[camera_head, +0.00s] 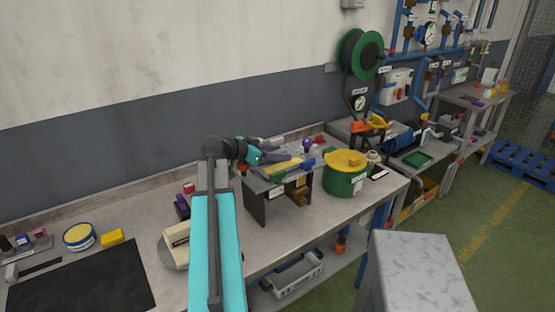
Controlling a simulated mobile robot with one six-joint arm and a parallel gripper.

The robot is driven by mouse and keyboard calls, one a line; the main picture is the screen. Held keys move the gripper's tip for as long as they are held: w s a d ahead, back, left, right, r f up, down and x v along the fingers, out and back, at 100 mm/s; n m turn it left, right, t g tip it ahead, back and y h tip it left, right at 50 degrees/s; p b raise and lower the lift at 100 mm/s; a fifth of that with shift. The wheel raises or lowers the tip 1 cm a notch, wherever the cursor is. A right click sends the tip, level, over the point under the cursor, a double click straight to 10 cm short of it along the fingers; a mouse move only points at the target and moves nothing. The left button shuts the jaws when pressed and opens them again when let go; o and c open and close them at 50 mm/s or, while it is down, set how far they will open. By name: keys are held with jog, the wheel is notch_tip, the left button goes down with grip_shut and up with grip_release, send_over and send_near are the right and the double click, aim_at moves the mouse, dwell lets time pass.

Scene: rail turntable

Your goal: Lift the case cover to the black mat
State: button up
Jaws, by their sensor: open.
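The black mat (85,284) lies flat at the front left of the bench, and its visible surface is bare. A cream, box-like part (176,236), which looks like the case cover, sits on a round grey turntable (166,257) to the right of the mat. My arm hides the right side of both. My gripper (284,155) is open, above the back of the bench near a small raised shelf. It is well to the right of the cream part and apart from it. Its fingertips are small and hard to make out.
A yellow-and-blue round tin (79,237) and a yellow block (112,238) stand behind the mat. The raised shelf (256,197) carries tools, with a green pot with a yellow lid (345,174) beside it. Bench space between shelf and turntable is partly hidden by my arm.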

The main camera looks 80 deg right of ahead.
aim_at(278, 151)
dwell(0.5)
grip_shut()
jog(key=shift+r, duration=0.2)
jog(key=shift+r+b, duration=1.6)
jog(key=shift+r, duration=3.25)
